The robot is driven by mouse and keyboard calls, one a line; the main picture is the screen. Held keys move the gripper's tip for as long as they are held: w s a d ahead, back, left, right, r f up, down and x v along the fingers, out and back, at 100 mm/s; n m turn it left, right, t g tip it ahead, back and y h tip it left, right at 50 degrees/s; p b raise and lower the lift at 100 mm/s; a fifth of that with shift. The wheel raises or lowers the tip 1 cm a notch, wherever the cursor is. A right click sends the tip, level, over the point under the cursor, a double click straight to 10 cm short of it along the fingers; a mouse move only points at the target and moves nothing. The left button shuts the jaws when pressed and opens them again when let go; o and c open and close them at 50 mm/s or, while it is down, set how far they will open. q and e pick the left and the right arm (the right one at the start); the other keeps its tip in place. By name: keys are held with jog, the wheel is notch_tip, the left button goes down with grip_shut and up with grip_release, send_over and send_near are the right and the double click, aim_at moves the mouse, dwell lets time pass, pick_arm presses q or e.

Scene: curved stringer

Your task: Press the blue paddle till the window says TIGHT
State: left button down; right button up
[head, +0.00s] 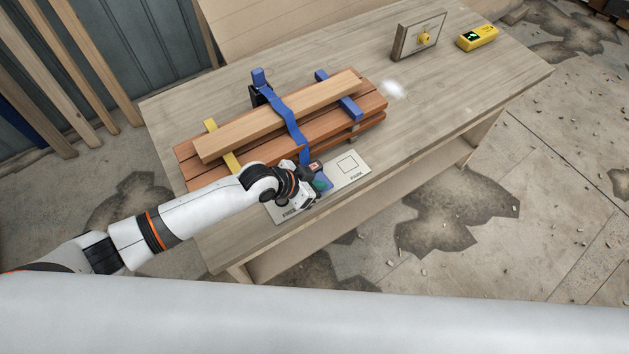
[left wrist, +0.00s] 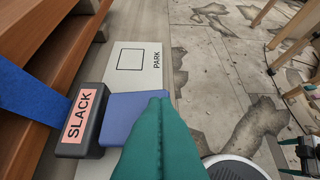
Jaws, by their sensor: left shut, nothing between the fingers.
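A blue strap (head: 284,113) runs over the stacked boards (head: 285,110) to a dark ratchet box (left wrist: 85,120) at their near edge. The box's pink window (left wrist: 79,115) reads SLACK in the left wrist view. The blue paddle (left wrist: 132,107) sticks out from the box; it also shows in the head view (head: 327,181), partly hidden by my gripper. My left gripper (head: 318,186) is shut and empty. Its green fingers (left wrist: 160,102) overlap the paddle's outer end in the left wrist view; I cannot tell whether they touch it.
A pale plate with a square marked PARK (head: 349,165) lies beside the paddle at the table's front edge. The table's right part is mostly clear.

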pick_arm(q)
jog(key=r+p, duration=0.4)
jog(key=shift+w+a+r, duration=0.15)
jog(key=shift+w+r, duration=0.1)
jog(key=shift+r, duration=0.15)
jog(key=a+b+v, duration=0.1)
jog(key=b+v, duration=0.1)
jog(key=v, duration=0.7)
jog(key=shift+w+a+f+b, duration=0.15)
jog(key=shift+w+b, duration=0.1)
jog(key=shift+b, duration=0.05)
jog(key=w+a+n+g+h+b, duration=0.1)
jog(key=w+b, duration=0.1)
jog(key=b, duration=0.5)
jog(key=shift+a+g, duration=0.1)
jog(key=shift+g, duration=0.3)
